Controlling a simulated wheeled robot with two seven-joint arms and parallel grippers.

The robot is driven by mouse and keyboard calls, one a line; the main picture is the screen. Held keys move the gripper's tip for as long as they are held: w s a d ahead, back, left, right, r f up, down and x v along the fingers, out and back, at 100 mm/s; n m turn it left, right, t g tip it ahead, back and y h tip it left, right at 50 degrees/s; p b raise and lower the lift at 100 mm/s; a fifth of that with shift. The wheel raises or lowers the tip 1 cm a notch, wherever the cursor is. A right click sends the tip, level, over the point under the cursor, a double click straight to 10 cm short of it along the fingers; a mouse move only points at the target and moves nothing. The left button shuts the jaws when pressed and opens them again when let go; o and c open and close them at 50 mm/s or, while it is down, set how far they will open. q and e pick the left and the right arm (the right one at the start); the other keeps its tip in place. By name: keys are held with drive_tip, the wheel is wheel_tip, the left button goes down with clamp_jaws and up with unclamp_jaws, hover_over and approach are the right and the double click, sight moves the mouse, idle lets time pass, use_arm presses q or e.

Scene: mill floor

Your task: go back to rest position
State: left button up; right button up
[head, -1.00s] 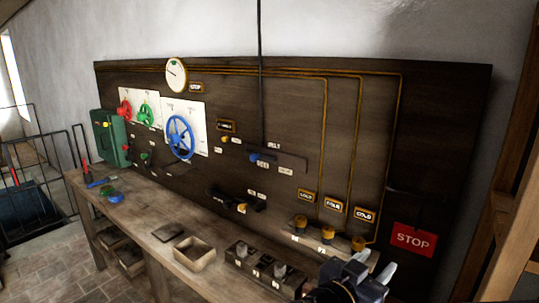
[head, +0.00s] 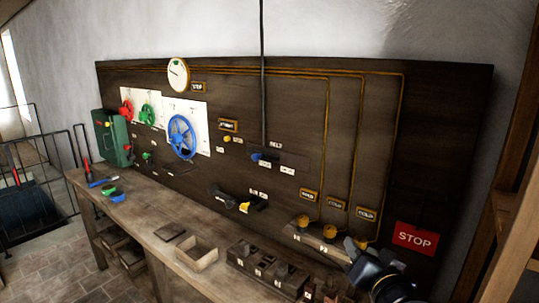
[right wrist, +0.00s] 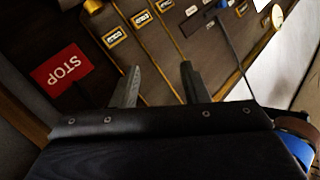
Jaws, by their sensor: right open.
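My right gripper (head: 357,246) is at the lower right of the head view, in front of the panel's right part and left of the red STOP sign (head: 414,238). In the right wrist view its two fingers (right wrist: 160,85) stand apart with nothing between them. The STOP sign also shows in the right wrist view (right wrist: 62,70), left of the fingers. My left gripper is in neither view now.
A dark wooden panel (head: 350,100) carries a blue wheel (head: 182,137), red and green wheels, a gauge (head: 178,75) and yellow knobs. A workbench (head: 150,228) below holds an open box (head: 196,252) and a socketed block (head: 262,270). A wooden frame stands at the right edge.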

drive_tip(key=s+d+f+n+g+y, duration=0.1)
drive_tip(key=s+f+g, duration=0.4)
drive_tip(key=s, duration=0.6)
drive_tip(key=s+d+f+n+g+y, duration=0.1)
drive_tip(key=s+f+n+g+y, duration=0.1)
drive_tip(key=s+f+g, duration=0.3)
drive_tip(key=s+f, duration=0.3)
drive_tip(key=s, duration=0.4)
drive_tip(key=shift+s+d+f, duration=0.15)
drive_tip(key=shift+s+f, duration=0.05)
drive_tip(key=shift+f, duration=0.1)
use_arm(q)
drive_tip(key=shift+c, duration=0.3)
use_arm(e)
drive_tip(key=shift+n, duration=0.3)
